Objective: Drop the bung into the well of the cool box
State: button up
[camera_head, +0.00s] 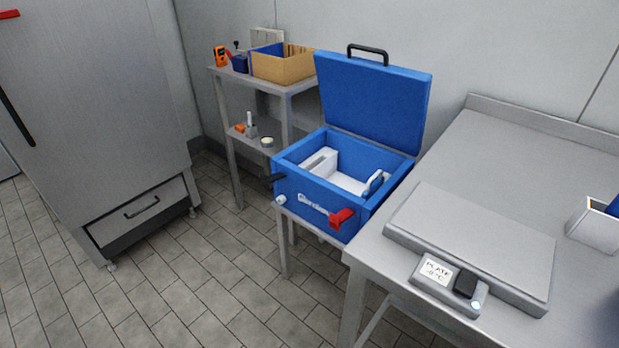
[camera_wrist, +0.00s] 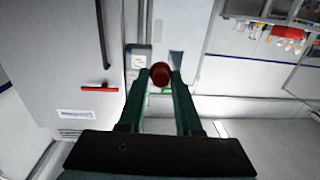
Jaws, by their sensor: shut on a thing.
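The blue cool box (camera_head: 291,190) stands on a low stand in the head view, with its lid (camera_head: 372,97) raised. Its inside is white, with a raised white block (camera_head: 322,162) at the left that has a slot-like opening on top. A small blue and white thing (camera_head: 374,183) is inside at the right. I cannot tell for certain which part is the well. In the wrist view, my gripper (camera_wrist: 160,80) is shut on the dark red bung (camera_wrist: 160,73), held between the fingertips. Neither my gripper nor the bung shows in the head view; the cool box is not recognisable in the wrist view.
A steel cabinet (camera_head: 92,113) fills the left side. The tiled floor (camera_head: 190,280) in front is clear.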

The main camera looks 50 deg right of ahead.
aim_at(339, 179)
jog(key=l+z, duration=0.1)
jog(key=z, duration=1.15)
jog(key=i+z, duration=0.3)
jog(key=i, duration=0.2)
